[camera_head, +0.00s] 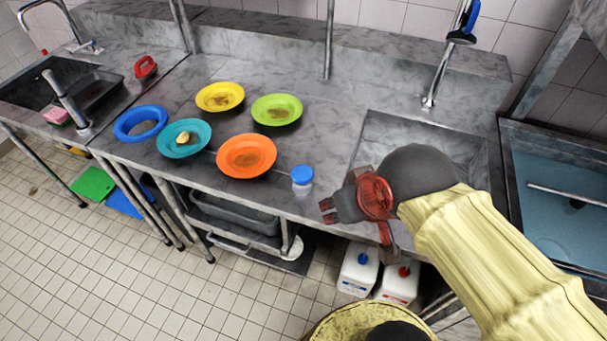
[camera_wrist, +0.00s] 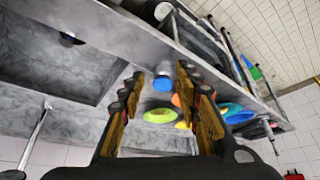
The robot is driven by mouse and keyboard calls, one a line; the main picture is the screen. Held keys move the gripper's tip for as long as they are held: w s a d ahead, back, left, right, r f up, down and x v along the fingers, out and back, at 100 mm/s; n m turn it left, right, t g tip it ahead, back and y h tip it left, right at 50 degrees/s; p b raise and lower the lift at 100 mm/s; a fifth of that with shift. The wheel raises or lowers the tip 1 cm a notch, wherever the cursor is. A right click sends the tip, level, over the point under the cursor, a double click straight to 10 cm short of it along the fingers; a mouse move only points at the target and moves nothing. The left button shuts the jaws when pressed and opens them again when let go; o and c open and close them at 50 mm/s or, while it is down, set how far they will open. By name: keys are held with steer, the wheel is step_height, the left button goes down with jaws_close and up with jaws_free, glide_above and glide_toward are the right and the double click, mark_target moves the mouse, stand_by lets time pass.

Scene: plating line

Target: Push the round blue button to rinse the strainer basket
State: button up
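A round blue top (camera_head: 302,174) sits on a short pale, jar-like body at the counter's front edge. It may be the round blue button, but I cannot tell. It also shows between my fingers in the wrist view (camera_wrist: 163,85). My gripper (camera_head: 328,210) is just right of it and nearer the camera, apart from it, over the counter's front edge. In the wrist view the fingers (camera_wrist: 160,72) are spread and empty. I cannot make out a strainer basket for certain; a dark, basket-like tray (camera_head: 95,90) lies at the left sink.
Yellow (camera_head: 220,96), green (camera_head: 277,109), orange (camera_head: 246,155) and teal (camera_head: 183,138) plates and a blue ring (camera_head: 140,123) stand on the counter. A sink (camera_head: 420,140) lies behind my arm. White jugs (camera_head: 358,268) stand below. Bare counter surrounds the blue-topped thing.

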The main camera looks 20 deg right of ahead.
steer(key=shift+c, duration=1.2)
jaws_close()
stand_by(0.3)
